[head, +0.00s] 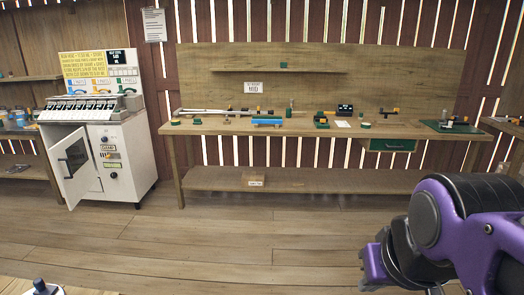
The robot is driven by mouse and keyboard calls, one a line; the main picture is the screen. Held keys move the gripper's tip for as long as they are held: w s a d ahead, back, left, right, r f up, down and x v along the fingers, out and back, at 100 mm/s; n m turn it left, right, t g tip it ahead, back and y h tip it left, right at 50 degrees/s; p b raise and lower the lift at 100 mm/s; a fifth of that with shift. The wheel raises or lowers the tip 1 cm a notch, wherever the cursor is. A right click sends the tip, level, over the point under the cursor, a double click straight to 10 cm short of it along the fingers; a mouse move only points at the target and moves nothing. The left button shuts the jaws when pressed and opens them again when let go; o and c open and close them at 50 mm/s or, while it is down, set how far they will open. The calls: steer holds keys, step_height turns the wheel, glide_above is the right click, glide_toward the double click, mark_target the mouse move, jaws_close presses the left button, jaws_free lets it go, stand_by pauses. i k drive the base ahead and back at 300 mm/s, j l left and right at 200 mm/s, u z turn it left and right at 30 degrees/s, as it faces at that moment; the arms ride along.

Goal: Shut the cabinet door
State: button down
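A white cabinet (125,162) stands against the back wall at the left. Its door (72,166), white with a dark handle, hangs on the left part of the front and stands partly open, swung out toward me. The dark inside shows in the gap beside it. My gripper (372,268) is at the lower right, purple and black, far from the cabinet and nearer to me. Its fingertips are mostly hidden or out of frame, so I cannot tell whether it is open or shut.
A long wooden workbench (215,129) with small tools and a lower shelf runs along the back wall. A bench with bottles stands left of the cabinet. The wooden floor (220,235) between me and the cabinet is clear. A table corner (15,285) shows at the lower left.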

mark_target(72, 159)
steer(key=i+u, duration=0.1)
steer(key=i, duration=1.05)
steer(key=i+u, duration=0.35)
steer(key=i, duration=0.15)
steer(key=i+l+u, duration=0.15)
steer(key=i+u, duration=1.05)
steer(key=u, duration=0.2)
steer(key=i+j+u, duration=0.1)
steer(key=i+u, duration=0.7)
steer(key=i+z, duration=0.1)
steer(key=z, duration=0.25)
steer(key=i+z, duration=0.15)
steer(key=z, duration=0.15)
steer(key=i+u, duration=0.1)
steer(key=i, duration=0.35)
steer(key=i+l, duration=0.15)
steer(key=i, duration=0.3)
steer(key=i+j+u, duration=0.15)
steer(key=i+u, duration=0.15)
steer(key=i, duration=0.7)
